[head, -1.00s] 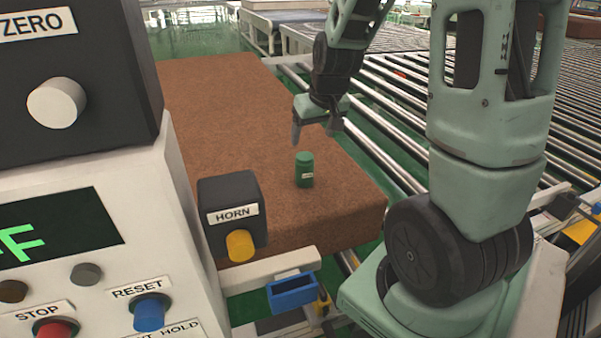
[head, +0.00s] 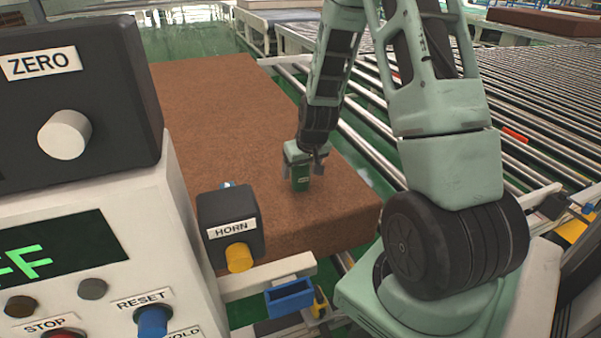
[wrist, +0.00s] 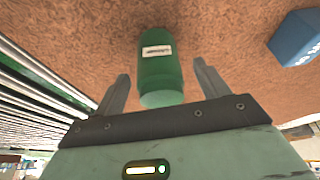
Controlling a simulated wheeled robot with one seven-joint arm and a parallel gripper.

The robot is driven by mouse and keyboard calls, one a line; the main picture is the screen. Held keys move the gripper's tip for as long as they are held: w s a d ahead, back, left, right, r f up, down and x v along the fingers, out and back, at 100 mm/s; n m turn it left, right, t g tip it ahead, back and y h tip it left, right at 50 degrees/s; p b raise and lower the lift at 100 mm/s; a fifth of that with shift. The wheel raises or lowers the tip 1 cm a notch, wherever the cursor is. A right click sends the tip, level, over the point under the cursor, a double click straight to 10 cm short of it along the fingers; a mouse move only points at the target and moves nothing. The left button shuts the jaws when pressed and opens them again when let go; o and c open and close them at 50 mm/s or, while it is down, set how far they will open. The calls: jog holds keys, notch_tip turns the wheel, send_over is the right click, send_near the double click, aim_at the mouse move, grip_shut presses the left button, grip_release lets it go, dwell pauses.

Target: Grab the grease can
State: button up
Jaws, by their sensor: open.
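The grease can is a small green cylinder with a white label. In the head view the grease can (head: 300,183) stands upright on the brown mattress (head: 215,110), its upper part hidden by my gripper (head: 304,172). In the wrist view the grease can (wrist: 160,70) lies between the two fingers of my gripper (wrist: 160,82), with a gap on each side. The fingers are apart and not closed on it.
A control box with a horn button (head: 238,258) stands at the mattress's near left edge. A blue box (wrist: 296,38) shows at the wrist view's upper right. Metal rollers (head: 540,125) lie to the right.

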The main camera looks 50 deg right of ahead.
aim_at(300, 173)
jog(key=shift+p+x, duration=0.35)
jog(key=shift+x, duration=1.3)
jog(key=c, duration=1.2)
